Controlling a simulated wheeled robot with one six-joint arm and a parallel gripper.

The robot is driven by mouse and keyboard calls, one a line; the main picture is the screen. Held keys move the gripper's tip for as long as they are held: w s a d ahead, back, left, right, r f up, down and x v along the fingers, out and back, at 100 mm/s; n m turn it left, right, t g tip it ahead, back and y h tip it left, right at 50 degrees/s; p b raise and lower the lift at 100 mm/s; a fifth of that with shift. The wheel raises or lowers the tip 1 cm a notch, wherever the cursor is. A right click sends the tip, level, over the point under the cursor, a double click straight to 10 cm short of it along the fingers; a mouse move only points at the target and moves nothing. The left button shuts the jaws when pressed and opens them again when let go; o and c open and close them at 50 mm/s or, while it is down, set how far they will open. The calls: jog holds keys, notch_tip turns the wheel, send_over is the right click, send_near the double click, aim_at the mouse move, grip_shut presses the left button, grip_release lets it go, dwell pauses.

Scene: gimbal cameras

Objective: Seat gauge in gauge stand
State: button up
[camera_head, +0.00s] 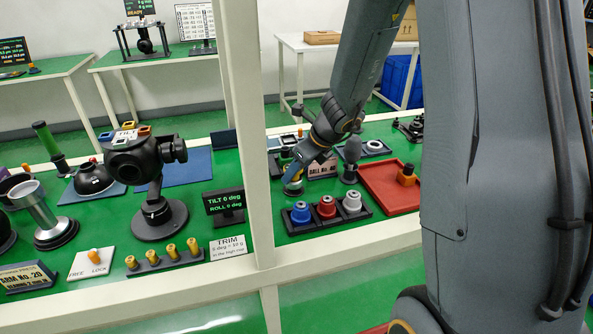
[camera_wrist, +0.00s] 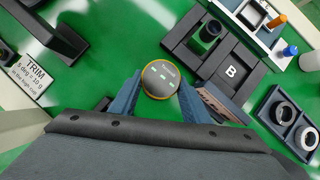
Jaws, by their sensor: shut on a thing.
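My gripper (camera_head: 292,182) is low over the green table in the head view, just right of the white frame post. In the wrist view my gripper (camera_wrist: 161,88) is shut on the gauge (camera_wrist: 161,77), a round piece with a dark grey face, small pale marks and a thin yellow-orange rim. The gauge sits between the two blue-grey fingers, above the green surface. I cannot tell for certain which fixture is the gauge stand.
A black plate marked B (camera_wrist: 231,71) and a tray with rings (camera_wrist: 283,112) lie to the right. In the head view a tray with blue (camera_head: 301,212), red and grey knobs stands in front, a red tray (camera_head: 402,208) right. The white post (camera_head: 247,130) stands close left.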

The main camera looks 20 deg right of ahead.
jog(key=shift+f+b, duration=0.35)
jog(key=shift+f, duration=0.05)
jog(key=o, duration=1.2)
jog(key=p+v, duration=0.2)
jog(key=v, duration=0.6)
jog(key=shift+f, duration=0.1)
